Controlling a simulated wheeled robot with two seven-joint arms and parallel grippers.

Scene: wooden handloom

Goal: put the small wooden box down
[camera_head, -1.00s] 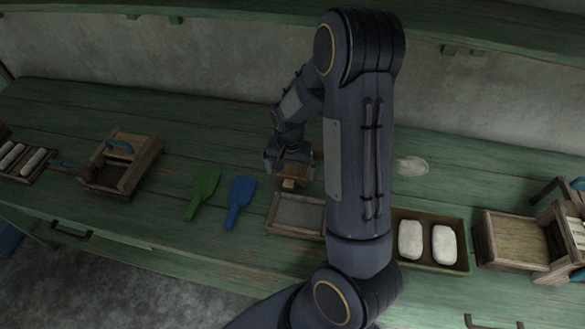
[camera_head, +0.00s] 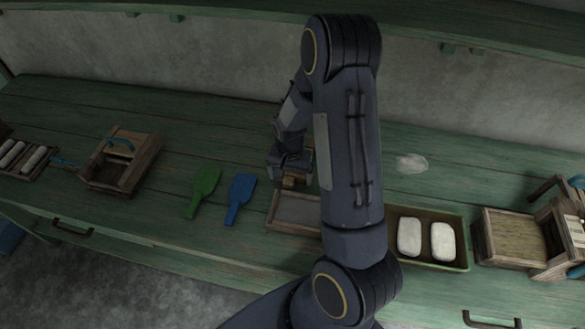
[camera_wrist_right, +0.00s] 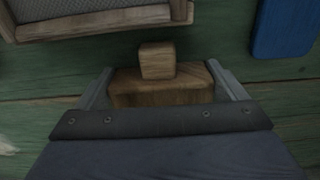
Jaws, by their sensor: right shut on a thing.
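My right gripper (camera_head: 290,176) is shut on the small wooden box (camera_head: 289,183), over the green bench behind the grey-floored wooden tray. In the right wrist view, the two fingers of the gripper (camera_wrist_right: 160,82) press on the sides of the box (camera_wrist_right: 150,98), which has a square knob (camera_wrist_right: 157,61) on its near face. I cannot tell whether the box touches the bench top. My forearm hides part of the area to the right. My left gripper is not in view.
The grey-floored tray (camera_head: 297,210) also shows in the wrist view (camera_wrist_right: 95,29). A blue scraper (camera_head: 240,192) and a green scraper (camera_head: 206,184) lie to the left. A tray (camera_head: 400,251) with two white blocks is to the right. Bare bench lies behind the scrapers.

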